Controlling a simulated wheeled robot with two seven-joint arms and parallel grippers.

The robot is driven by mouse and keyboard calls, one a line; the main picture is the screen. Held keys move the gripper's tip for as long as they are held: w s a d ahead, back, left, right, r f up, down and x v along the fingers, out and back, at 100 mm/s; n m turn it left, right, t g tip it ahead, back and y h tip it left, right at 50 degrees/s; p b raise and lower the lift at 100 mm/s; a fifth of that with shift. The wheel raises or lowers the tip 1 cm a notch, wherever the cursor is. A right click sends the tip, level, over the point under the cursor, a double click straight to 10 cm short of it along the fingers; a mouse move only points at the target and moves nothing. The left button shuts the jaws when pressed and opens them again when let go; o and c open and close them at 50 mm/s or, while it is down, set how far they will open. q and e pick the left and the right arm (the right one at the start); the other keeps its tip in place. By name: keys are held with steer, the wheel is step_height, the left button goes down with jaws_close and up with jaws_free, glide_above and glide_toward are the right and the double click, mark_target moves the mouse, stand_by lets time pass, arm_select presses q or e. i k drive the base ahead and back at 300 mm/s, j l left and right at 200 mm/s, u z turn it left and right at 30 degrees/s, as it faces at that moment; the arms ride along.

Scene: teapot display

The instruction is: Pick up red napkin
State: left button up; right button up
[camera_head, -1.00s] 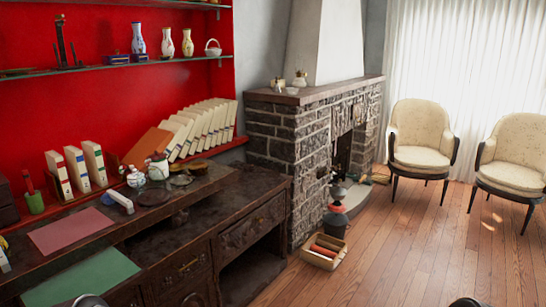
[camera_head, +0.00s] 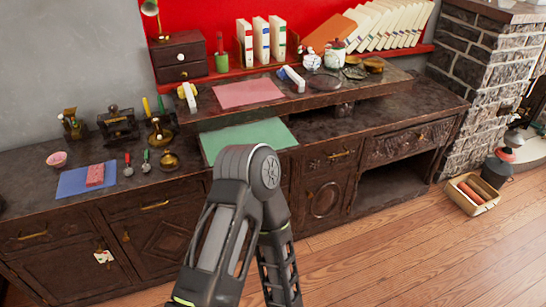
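A small pinkish-red folded piece (camera_head: 95,174), which looks like the red napkin, lies on a blue mat (camera_head: 72,184) on the left part of the dark wooden cabinet top (camera_head: 30,206). A flat pink sheet (camera_head: 248,92) lies on the raised shelf of the cabinet, and a green sheet (camera_head: 245,139) lies below it. A bent grey and black arm of mine rises at the bottom centre, in front of the cabinet. Neither of my gripper's fingertips shows, so I cannot see their state.
A pink bowl (camera_head: 57,159), small brass-topped items (camera_head: 160,133) and spoon-like tools (camera_head: 146,161) stand near the blue mat. A small drawer box (camera_head: 181,57), a green cup (camera_head: 222,63) and books (camera_head: 262,40) are behind. Wooden floor (camera_head: 400,250) is clear at right; a box (camera_head: 474,194) sits by the fireplace.

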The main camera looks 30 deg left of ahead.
mark_target(96, 175)
steer(key=u, duration=2.4)
